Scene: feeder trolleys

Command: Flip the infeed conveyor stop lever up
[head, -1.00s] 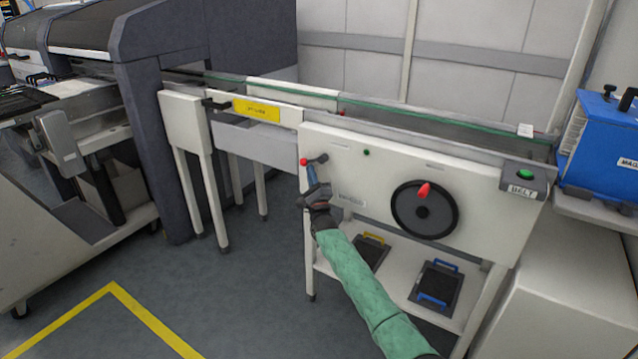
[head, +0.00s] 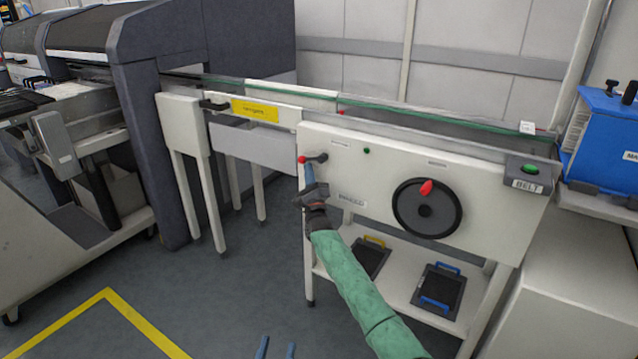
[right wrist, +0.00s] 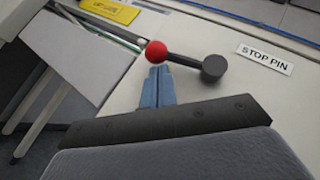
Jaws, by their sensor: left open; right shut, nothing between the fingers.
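The stop lever is a short dark arm (right wrist: 184,60) with a red ball knob (right wrist: 156,51). Its dark round pivot (right wrist: 214,67) is on the white conveyor panel, left of the "STOP PIN" label (right wrist: 265,58). The lever lies roughly level along the panel, knob to the left; the red knob also shows in the head view (head: 302,160). My right gripper (right wrist: 157,76) is shut and empty, its blue fingertips just below the knob; I cannot tell if they touch. It also shows in the head view (head: 309,170). My left gripper (head: 276,346) is open and empty at the bottom edge, far from the lever.
A black handwheel (head: 426,208) with a red knob is on the panel right of the lever. A green button (head: 529,169) marked "BELT" is at the panel's right end. Dark trays with coloured handles lie on the lower shelf (head: 397,289). The floor left of the conveyor is open.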

